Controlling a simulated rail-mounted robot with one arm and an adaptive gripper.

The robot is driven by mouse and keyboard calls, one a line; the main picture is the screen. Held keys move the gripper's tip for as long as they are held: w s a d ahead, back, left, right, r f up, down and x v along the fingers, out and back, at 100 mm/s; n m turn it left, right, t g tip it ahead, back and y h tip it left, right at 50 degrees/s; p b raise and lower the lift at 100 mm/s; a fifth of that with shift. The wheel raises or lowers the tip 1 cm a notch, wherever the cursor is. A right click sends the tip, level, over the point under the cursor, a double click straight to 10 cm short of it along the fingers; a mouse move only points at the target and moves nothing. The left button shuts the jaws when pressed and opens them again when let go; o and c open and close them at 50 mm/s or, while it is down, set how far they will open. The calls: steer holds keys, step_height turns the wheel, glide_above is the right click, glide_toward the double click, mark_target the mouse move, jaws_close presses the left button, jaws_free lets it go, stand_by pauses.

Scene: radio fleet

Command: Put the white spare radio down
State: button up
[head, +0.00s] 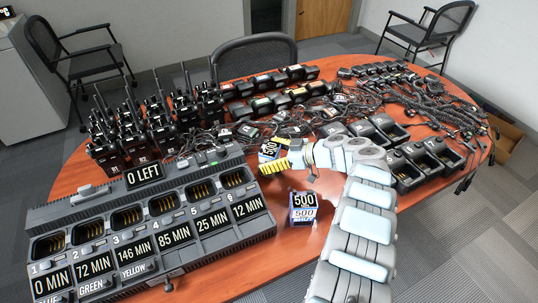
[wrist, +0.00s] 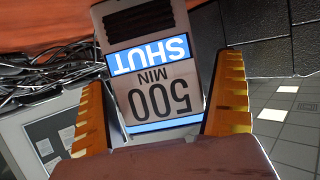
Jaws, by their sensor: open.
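A white radio (wrist: 155,92) with a dark ribbed end and a blue-and-white label, "500 MIN" and "SHUT", shows upside down in the wrist view. It lies between the two yellow fingers of my gripper (wrist: 165,72). The jaws are open, with a gap at the left finger; I cannot tell whether the right finger touches. Whether the radio rests on a surface is unclear.
A multi-bay charger (head: 150,232) with minute labels stands at front left. A block (head: 303,208) marked 500 stands close in front of my gripper. Black radios (head: 150,125), battery rows (head: 270,92), cables (head: 430,98) and small chargers (head: 405,165) crowd the table. Bare tabletop (head: 285,255) shows at the front.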

mark_target(278, 154)
steer(key=shift+r, duration=0.1)
steer(key=p+v, duration=0.2)
steer(key=v, duration=0.2)
steer(key=shift+s+d+r, duration=0.1)
steer(key=shift+d+r, duration=0.05)
steer(key=shift+d, duration=0.15)
steer(key=v, duration=0.7)
steer(key=shift+d, duration=0.15)
